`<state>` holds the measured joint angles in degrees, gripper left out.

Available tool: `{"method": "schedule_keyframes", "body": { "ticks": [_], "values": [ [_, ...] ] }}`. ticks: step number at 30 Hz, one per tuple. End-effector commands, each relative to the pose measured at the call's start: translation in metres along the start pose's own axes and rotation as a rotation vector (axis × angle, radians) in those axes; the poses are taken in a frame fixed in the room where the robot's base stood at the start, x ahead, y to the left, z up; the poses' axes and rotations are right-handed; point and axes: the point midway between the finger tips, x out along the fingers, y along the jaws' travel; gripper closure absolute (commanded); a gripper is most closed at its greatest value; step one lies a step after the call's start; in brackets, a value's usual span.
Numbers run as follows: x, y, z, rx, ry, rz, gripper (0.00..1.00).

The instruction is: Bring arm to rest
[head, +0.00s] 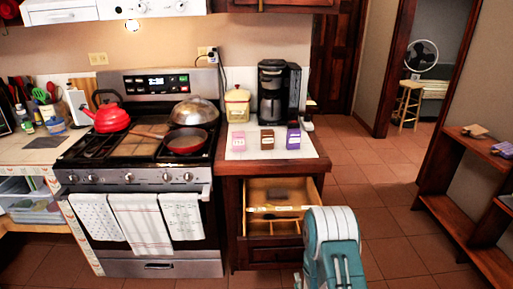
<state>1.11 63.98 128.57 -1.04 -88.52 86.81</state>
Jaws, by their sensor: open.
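A teal and white part of my arm (335,248) rises at the bottom, right of centre, in front of the right edge of an open drawer. My gripper's fingers do not show in the head view. The open drawer (241,224) sticks out under the counter. Inside it are a dark grey item (278,195) and a long pale item with yellowish parts (275,209).
The stove (142,177) holds a red kettle (110,118), a red pan (187,141) and a domed pot (194,112). A coffee maker (272,92) and three small boxes stand on the counter (244,152). A shelf (462,225) stands right. Tiled floor (385,215) between is clear.

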Motion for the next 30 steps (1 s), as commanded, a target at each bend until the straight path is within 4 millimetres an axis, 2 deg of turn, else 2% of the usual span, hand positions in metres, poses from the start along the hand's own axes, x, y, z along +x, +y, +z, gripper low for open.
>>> {"method": "schedule_keyframes", "body": {
  "ticks": [1, 6, 14, 23, 30],
  "values": [
    [0.005, -0.017, -0.001, -0.033, -0.001, 0.006, 0.50],
    [0.014, -0.064, -0.003, -0.176, -0.011, 0.082, 0.50],
    [0.006, -0.133, -0.006, -0.396, -0.049, 0.198, 0.50],
    [-0.033, -0.204, -0.009, -0.643, -0.124, 0.324, 0.50],
    [-0.085, -0.250, -0.011, -0.835, -0.209, 0.415, 0.50]
  ]
}}
